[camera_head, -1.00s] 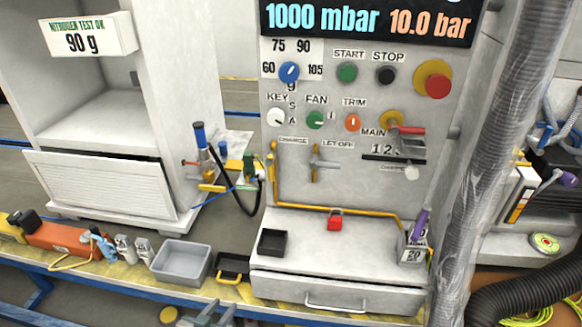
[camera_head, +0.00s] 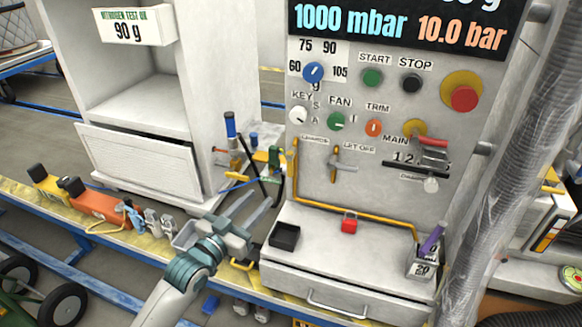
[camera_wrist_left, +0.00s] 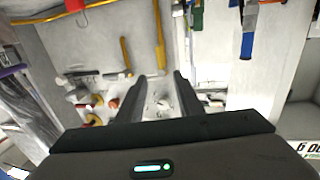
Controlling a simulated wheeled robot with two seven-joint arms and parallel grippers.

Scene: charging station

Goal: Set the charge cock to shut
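A small cock with a yellow upright lever and a grey crosspiece (camera_head: 342,164) is on the grey panel, below and between the CHARGE and LET OFF labels. I cannot tell for sure which label it belongs to. A yellow pipe (camera_head: 295,178) runs down the panel to its left. My left gripper (camera_head: 258,205) is in front of the bench, left of and below the cock, with fingers apart and nothing between them. In the left wrist view the open fingers (camera_wrist_left: 155,82) point toward the panel, and a yellow lever (camera_wrist_left: 126,53) shows beyond them. My right gripper does not show.
A black tray (camera_head: 285,236) and a red padlock (camera_head: 349,222) are on the ledge below the panel. A purple-handled item stands in a grey holder (camera_head: 422,262) at right. A grey ribbed hose (camera_head: 495,170) hangs right of the panel. Blue and green hose fittings (camera_head: 274,158) are left of it.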

